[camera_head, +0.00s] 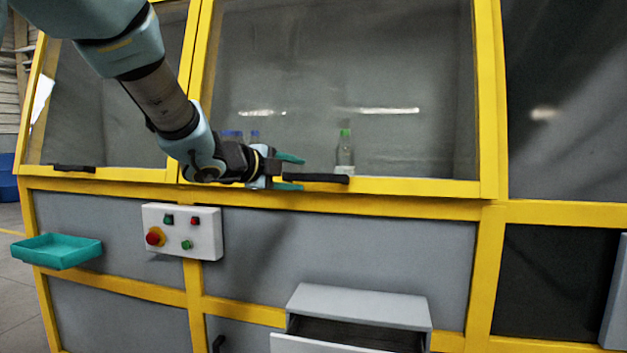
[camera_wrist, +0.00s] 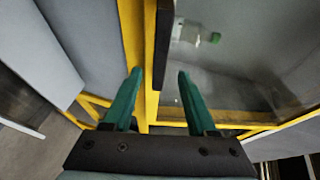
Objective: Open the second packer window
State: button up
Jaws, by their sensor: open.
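The second packer window (camera_head: 330,70) is a large glass pane in a yellow frame, closed in the head view. Its black bar handle (camera_head: 330,179) lies along the bottom edge; in the wrist view the handle (camera_wrist: 164,40) runs along the yellow frame. My gripper (camera_head: 299,173) is open and empty at the handle's left end, one teal finger above the bar and one below in the picture. In the wrist view, the handle's near end shows between the fingertips (camera_wrist: 159,73), nearer the right one. I cannot tell whether the fingers touch it.
Another window (camera_head: 110,100) with its own black handle (camera_head: 75,168) is at left. Below are a control box (camera_head: 182,231) with buttons, a teal tray (camera_head: 57,251) and an open grey drawer unit (camera_head: 360,304) sticking out. A green-capped bottle (camera_head: 345,155) stands behind the glass.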

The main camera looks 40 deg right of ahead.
aim_at(312, 177)
jog(key=x, duration=0.7)
jog(key=shift+d+p, duration=0.2)
jog(key=shift+p, duration=0.15)
jog(key=shift+c, duration=0.2)
grip_shut()
jog(key=shift+w, duration=0.1)
dwell(0.8)
